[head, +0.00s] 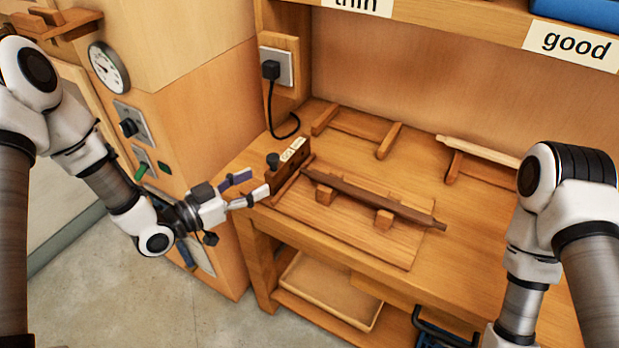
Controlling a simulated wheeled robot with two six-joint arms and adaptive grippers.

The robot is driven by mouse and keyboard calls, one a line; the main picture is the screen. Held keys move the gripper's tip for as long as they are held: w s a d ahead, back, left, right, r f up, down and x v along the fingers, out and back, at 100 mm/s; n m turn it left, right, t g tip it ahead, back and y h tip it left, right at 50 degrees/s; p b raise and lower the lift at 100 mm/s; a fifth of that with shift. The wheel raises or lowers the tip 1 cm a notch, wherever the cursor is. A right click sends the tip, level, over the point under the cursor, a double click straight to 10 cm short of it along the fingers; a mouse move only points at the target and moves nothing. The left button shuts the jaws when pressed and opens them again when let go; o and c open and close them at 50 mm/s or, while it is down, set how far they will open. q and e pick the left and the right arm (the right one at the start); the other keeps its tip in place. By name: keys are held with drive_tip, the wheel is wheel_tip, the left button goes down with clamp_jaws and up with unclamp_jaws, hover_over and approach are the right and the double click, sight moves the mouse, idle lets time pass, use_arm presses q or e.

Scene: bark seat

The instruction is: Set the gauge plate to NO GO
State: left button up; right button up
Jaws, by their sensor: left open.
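The gauge plate appears to be the small brown wooden block (288,163) at the left end of the bench, with white labels (293,149) and a black knob (273,160) on top. The labels are too small to read, so its setting cannot be told. My left gripper (249,184) is open and empty, just left of the block, with its fingers pointing towards it. My right arm comes in at the right; its gripper is out of the picture.
A dark bar (372,197) rests on two wooden blocks on a board (330,231). Wooden racks (361,125) and a pale rod (480,150) lie behind. A plug with a black cable (270,70) hangs at the back left. A cabinet with a dial (108,68) stands left.

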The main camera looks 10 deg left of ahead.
sight(273, 156)
use_arm(q)
drive_tip(key=shift+w+a+r+t, duration=0.2)
drive_tip(key=shift+w+r+t, duration=0.05)
drive_tip(key=shift+r, duration=0.35)
drive_tip(key=shift+w+a+r+t, duration=0.2)
drive_tip(key=shift+w+r+t, duration=0.05)
drive_tip(key=shift+r, duration=0.35)
drive_tip(key=x, duration=0.7)
drive_tip(key=shift+f, duration=0.15)
drive_tip(key=shift+w, duration=0.1)
clamp_jaws()
